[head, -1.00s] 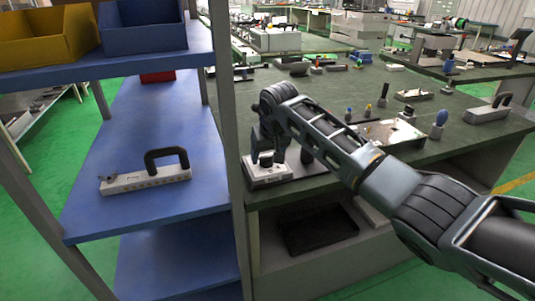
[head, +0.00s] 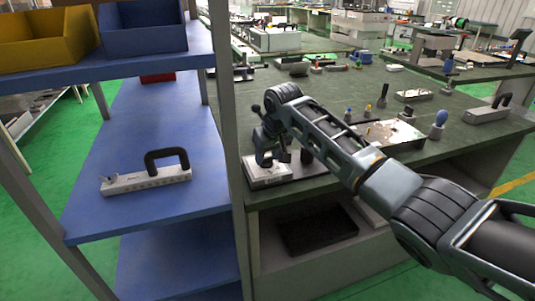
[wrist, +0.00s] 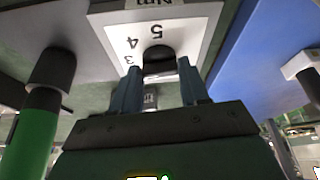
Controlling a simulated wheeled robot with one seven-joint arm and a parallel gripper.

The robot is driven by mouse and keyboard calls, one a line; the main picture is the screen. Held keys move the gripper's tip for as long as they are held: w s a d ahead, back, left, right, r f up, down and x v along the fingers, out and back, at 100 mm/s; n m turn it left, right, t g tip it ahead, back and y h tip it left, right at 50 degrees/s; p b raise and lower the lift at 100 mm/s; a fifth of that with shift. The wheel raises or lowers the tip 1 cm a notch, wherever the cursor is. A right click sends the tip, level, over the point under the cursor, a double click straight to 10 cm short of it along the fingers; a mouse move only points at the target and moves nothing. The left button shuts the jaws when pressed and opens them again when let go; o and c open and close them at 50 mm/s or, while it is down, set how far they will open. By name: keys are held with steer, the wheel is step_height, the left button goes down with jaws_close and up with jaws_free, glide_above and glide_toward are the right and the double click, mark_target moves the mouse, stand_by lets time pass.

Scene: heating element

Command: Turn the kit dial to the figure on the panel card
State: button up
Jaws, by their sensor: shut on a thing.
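The kit (head: 266,178), a pale box with a dial, sits at the near left corner of the dark green bench. My gripper (head: 268,158) points down at it. In the wrist view the two fingers of my gripper (wrist: 160,85) stand on either side of the dark dial knob (wrist: 158,54) and are shut on it. The white dial face (wrist: 190,30) shows 3, 4, 5 and "Nm", upside down. The fingers and knob hide part of the face. I cannot make out the knob's pointer or a readable panel card.
A grey shelf post (head: 234,170) stands close left of the kit. The blue shelf (head: 185,125) holds a grey bar with a black handle (head: 146,180). A metal plate (head: 392,133) and upright tools lie further right on the bench. A green-handled thing (wrist: 38,130) is near my gripper.

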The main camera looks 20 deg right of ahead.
steer(key=n, duration=0.2)
steer(key=n+y, duration=0.1)
steer(key=shift+d+n, duration=0.2)
steer(key=shift+n, duration=0.2)
steer(key=shift+w+d+n+g+y+b, duration=0.1)
steer(key=shift+n+g+y+b, duration=0.25)
steer(key=shift+n, duration=0.55)
steer(key=shift+w+n+g+y+b, duration=0.15)
steer(key=shift+n+y+b, duration=0.3)
steer(key=shift+n, duration=0.45)
steer(key=shift+s, duration=0.1)
steer(key=o, duration=1.1)
steer(key=shift+c, duration=0.2)
steer(key=v, duration=0.7)
steer(key=shift+r, duration=0.4)
steer(key=shift+d, duration=0.1)
steer(key=shift+s, duration=0.1)
